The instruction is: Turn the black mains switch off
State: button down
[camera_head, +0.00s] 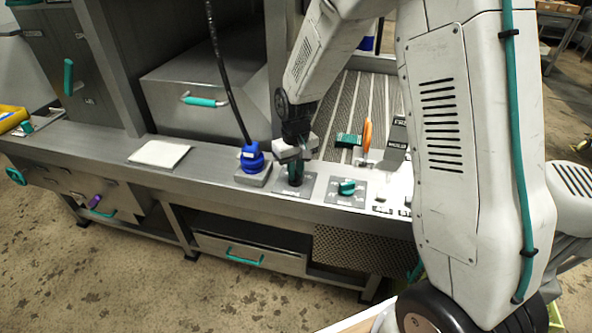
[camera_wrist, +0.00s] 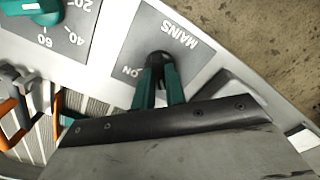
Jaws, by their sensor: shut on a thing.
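The black mains switch (camera_wrist: 158,58) stands on a grey plate (camera_wrist: 195,58) lettered MAINS and ON in the wrist view. My gripper (camera_wrist: 159,78) has its two teal fingers shut on the switch, one on each side. Only the dark top of the switch shows past the fingertips. The switch's exact angle is hard to tell; ON is printed close beside the fingers. In the head view my gripper (camera_head: 295,178) reaches down to the same plate (camera_head: 308,187) on the bench front, and the fingers hide the switch there.
A teal dial (camera_head: 347,187) with a numbered scale sits just right of the mains plate. A blue plug (camera_head: 252,158) with a black cable stands just left. An orange-handled tool (camera_head: 367,136) stands behind.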

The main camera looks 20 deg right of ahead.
jog(key=shift+s, duration=0.1)
dwell(0.3)
jog(key=c, duration=1.4)
grip_release()
jog(key=shift+c, duration=0.2)
notch_tip(320, 180, up, 8)
jog(key=shift+f, duration=0.1)
jog(key=shift+s, duration=0.1)
